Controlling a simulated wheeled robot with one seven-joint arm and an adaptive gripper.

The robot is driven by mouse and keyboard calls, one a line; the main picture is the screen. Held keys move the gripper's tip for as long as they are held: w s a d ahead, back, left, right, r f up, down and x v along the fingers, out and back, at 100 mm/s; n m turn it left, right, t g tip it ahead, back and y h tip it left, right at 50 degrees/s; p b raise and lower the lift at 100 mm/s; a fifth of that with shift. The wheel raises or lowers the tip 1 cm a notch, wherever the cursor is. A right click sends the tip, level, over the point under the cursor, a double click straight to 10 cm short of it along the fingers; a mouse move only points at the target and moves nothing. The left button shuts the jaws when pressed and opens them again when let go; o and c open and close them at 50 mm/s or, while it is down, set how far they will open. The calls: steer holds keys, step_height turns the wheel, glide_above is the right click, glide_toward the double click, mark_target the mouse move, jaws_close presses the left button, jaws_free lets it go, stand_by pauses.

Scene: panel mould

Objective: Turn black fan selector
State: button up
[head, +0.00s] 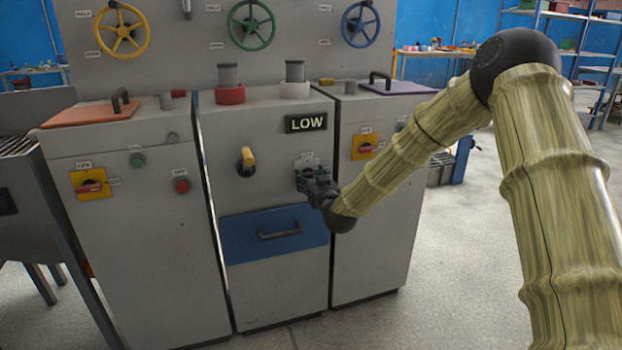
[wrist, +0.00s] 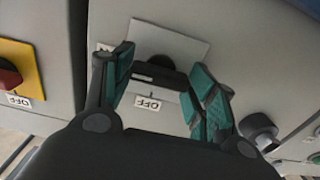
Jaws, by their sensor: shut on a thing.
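The black fan selector (wrist: 158,68) is a dark knob on a pale plate (wrist: 178,45) on the grey middle cabinet front. My gripper (wrist: 160,82) is shut around the knob, with a teal-padded finger on each side. An OFF label shows by the knob in the wrist view. In the head view my gripper (head: 311,180) covers most of the selector, and only the upper part of the plate (head: 308,160) shows. The display (head: 306,123) above it reads LOW.
A blue drawer (head: 240,237) with a dark handle lies below. A yellow-plated switch (head: 367,146) is to the right on the neighbouring cabinet. Clear floor (head: 470,260) lies right of the cabinets.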

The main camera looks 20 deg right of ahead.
steer(key=n+p, duration=0.2)
steer(key=n, duration=0.1)
steer(key=shift+r+n, duration=0.1)
steer(key=shift+n, duration=0.2)
steer(key=n+p, duration=0.2)
steer(key=n, duration=1.2)
steer(key=shift+f, duration=0.2)
stand_by(0.5)
steer(key=o, duration=1)
